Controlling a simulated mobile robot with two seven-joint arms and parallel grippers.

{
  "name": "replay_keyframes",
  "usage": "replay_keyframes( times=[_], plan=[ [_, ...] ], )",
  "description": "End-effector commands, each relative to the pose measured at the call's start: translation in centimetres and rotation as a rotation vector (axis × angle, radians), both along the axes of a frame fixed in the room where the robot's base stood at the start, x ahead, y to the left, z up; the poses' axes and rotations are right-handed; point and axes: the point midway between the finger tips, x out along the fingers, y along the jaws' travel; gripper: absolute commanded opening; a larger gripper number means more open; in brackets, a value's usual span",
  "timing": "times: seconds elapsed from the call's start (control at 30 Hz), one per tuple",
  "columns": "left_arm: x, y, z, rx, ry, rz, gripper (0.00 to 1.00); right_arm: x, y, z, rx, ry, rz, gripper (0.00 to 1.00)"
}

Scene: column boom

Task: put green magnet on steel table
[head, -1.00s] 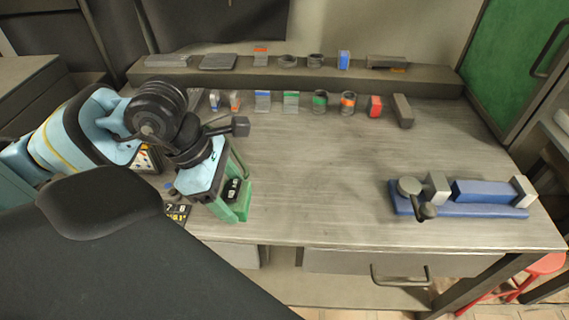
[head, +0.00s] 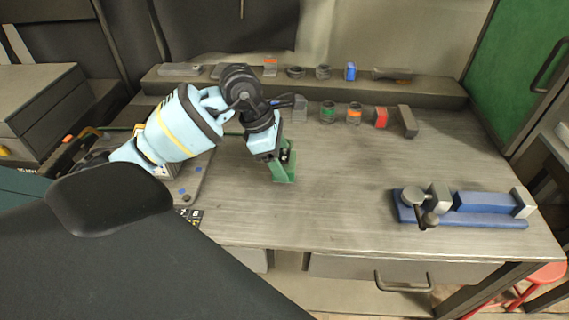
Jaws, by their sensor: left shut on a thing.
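The steel table (head: 345,215) is the wide bench with a grey, streaked metal-like top in the head view. My left gripper (head: 284,163) is over the middle-left of this top, pointing down, shut on a green piece (head: 284,175) that I take to be the green magnet. The jaws and dark parts hide much of the magnet. Its lower end shows green below the jaws. I cannot tell whether it touches the table top or hangs just above it. My right gripper is not in view.
A blue vise (head: 470,208) stands at the right front. Small cups and blocks, such as a red block (head: 381,117), line the back below a raised shelf (head: 430,90). A grey plate with blue dots (head: 196,183) lies at left. The table between gripper and vise is clear.

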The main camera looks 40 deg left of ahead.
Motion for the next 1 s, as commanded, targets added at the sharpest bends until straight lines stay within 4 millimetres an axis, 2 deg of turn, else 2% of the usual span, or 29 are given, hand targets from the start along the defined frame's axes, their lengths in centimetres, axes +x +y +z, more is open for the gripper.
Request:
replay_keyframes(
  times=[0.1, 0.33, 0.47, 0.7, 1.0],
  plan=[
    [0.8, 0.0, 0.1, -0.002, -0.004, 0.0, 0.24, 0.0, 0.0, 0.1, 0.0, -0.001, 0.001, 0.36],
    [1.1, 0.1, 0.0, -0.001, -0.003, 0.0, 0.24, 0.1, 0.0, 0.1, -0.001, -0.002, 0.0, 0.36],
    [1.9, 0.1, 0.0, -0.002, -0.004, 0.001, 0.24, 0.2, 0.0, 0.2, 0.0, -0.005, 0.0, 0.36],
    [1.8, 0.1, -3.2, -0.003, -0.001, 0.001, 0.24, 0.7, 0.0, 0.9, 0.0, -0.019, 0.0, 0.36],
    [1.8, 0.2, -3.6, -0.001, -0.003, 0.0, 0.24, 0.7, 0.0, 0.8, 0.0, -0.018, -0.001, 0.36]
  ],
)
